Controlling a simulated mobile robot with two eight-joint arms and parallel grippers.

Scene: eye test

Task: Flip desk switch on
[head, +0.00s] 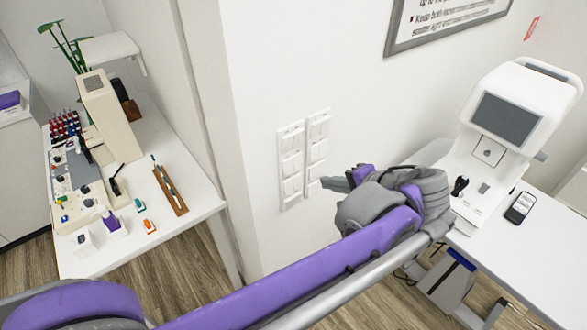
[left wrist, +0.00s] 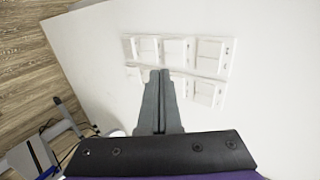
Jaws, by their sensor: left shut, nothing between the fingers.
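Two upright white strips of rocker switches are on the white wall in the head view, a left strip (head: 291,166) and a right strip (head: 317,140). The left wrist view shows them turned sideways as two rows, an upper row (left wrist: 175,50) and a lower row (left wrist: 205,93). My left gripper (head: 326,183) is shut and empty, its tips by the lower end of the right strip. In the left wrist view the shut fingers (left wrist: 159,73) cover part of the lower row. I cannot tell whether the tips touch a switch, or which switch is on.
A white desk (head: 200,200) at left holds a tan box (head: 108,118), a wooden tray (head: 170,191) and small items. A white table (head: 540,260) at right bears a white machine (head: 510,120) and a phone (head: 520,207). A framed sign (head: 440,22) hangs above.

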